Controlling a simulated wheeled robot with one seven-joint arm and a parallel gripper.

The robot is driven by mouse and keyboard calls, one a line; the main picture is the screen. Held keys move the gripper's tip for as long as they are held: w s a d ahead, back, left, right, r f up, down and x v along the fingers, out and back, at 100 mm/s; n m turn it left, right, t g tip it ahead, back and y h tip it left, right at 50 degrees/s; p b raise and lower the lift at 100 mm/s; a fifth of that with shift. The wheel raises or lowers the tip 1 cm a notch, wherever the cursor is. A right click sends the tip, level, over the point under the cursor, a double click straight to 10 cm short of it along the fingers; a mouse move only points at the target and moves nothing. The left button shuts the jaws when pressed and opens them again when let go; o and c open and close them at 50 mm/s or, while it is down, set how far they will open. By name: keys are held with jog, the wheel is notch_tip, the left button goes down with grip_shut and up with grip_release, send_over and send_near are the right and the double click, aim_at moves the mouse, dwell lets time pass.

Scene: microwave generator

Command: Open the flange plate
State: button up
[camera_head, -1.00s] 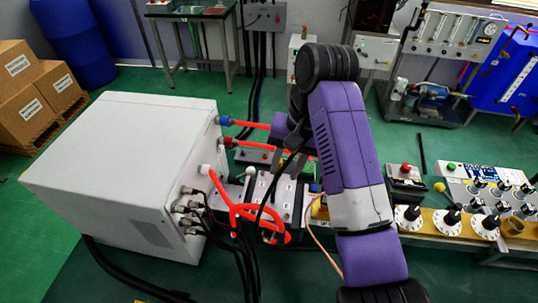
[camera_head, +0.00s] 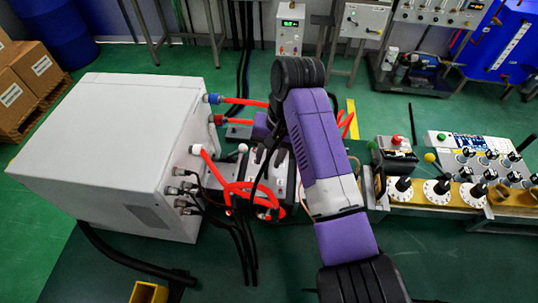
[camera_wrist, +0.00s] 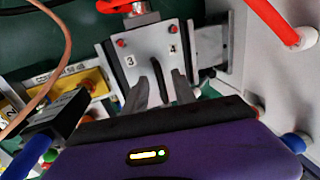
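In the wrist view a pale grey plate (camera_wrist: 146,60) carries the marks 3 and 4 and small red-topped parts. It looks like the flange plate, but I cannot be sure. Whether a finger touches the plate is unclear. In the head view my purple arm hides the gripper. Pale panels on a dark unit (camera_head: 283,178) show just left of the arm.
A large white cabinet (camera_head: 110,150) stands at left, with red hoses (camera_head: 245,188) and black cables on its right side. A red hose (camera_wrist: 272,20) also shows in the wrist view. A bench with dials (camera_head: 437,188) lies at right. A thin copper-coloured cable (camera_wrist: 42,90) hangs close at left.

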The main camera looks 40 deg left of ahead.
jog(key=shift+c, duration=0.2)
grip_shut()
dwell(1.1)
